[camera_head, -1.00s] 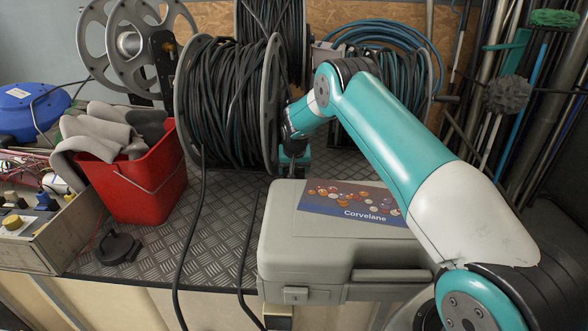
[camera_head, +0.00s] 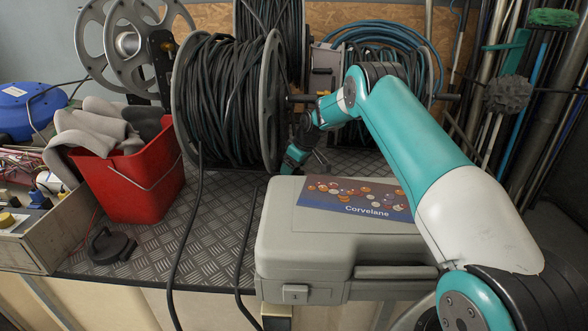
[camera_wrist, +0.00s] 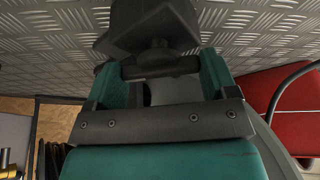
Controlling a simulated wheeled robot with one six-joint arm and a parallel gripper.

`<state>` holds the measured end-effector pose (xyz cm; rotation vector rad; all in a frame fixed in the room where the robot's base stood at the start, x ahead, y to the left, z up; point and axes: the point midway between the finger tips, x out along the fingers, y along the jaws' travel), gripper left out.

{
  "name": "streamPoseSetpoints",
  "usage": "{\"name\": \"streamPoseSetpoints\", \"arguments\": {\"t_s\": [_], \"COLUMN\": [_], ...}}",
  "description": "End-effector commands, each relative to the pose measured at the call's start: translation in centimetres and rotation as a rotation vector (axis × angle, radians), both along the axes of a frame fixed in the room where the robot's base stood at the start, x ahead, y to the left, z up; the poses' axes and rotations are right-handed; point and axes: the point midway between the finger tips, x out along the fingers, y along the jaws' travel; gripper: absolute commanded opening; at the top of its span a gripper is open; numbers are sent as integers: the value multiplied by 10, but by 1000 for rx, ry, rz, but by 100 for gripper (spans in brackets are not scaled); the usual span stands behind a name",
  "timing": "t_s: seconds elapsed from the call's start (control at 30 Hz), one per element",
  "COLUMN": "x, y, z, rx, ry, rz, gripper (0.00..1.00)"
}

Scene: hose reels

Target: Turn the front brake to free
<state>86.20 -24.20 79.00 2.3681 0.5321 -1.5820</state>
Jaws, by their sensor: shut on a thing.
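The front reel (camera_head: 272,105) is wound with black hose and stands left of my arm in the head view. My gripper (camera_head: 291,160) is low beside the right flange of this reel, tilted down to the left. In the wrist view my gripper (camera_wrist: 161,72) has its two teal fingers shut on a dark crossbar on a short stem, which looks like the front brake's handle (camera_wrist: 160,66). A dark block (camera_wrist: 150,22) lies just beyond the bar. In the head view the gripper hides the brake, and I cannot read its setting.
A grey case (camera_head: 310,250) with a Corvelane label lies in front of my gripper. A red bucket (camera_head: 145,190) with grey cloths stands left of the reel. A blue hose reel (camera_head: 430,75) is behind my arm. Black hoses hang over the front edge.

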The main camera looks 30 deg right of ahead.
Motion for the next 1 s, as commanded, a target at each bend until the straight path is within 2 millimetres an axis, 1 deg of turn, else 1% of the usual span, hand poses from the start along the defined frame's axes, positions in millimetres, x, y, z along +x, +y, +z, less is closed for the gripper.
{"name": "streamPoseSetpoints", "arguments": {"t_s": [0.3,0.5,0.7,1.0], "x": [1,1,1,1], "y": [-2,-3,-2,-2], "z": [0,0,0,0], "rx": [-2,-1,-1,-1], "ry": [-1,0,0,1], "rz": [279,412,500,548], "gripper": [55,55,55,55]}}
